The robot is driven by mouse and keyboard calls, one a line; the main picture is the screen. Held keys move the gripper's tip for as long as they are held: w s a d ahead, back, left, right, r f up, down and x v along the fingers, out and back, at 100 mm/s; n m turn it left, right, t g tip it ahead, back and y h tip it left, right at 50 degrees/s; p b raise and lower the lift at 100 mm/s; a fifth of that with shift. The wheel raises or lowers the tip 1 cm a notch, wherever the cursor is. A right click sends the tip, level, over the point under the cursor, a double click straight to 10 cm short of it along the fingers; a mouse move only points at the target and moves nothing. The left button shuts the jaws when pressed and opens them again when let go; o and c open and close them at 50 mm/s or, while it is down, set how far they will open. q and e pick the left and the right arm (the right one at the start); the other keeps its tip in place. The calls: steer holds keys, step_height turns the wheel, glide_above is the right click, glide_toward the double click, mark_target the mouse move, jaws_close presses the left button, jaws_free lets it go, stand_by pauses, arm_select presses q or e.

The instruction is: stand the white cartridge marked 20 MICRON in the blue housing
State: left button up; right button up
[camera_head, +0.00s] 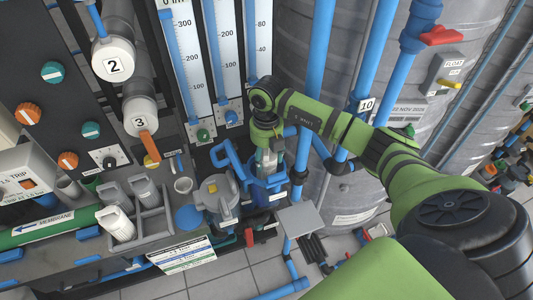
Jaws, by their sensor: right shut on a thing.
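My right gripper (267,146) reaches in from the right and points down over the blue housing (262,194). It is shut on a pale, whitish upright piece (266,160), which looks like a cartridge. Its lower end is hidden by the blue housing's rim, so I cannot tell how deep it sits. No 20 MICRON marking is readable on it. Another white cartridge (117,224) stands tilted in the grey rack at the lower left. My left gripper is not in view.
A grey housing (217,194) stands just left of the blue one, with a blue round lid (188,218) beside it. Flow gauges (188,60) and blue pipes (318,50) rise behind. A small grey plate (300,218) is at the right.

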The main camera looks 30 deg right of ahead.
steer(key=shift+f+b, duration=2.55)
steer(key=shift+f, duration=1.05)
steer(key=o, duration=1.3)
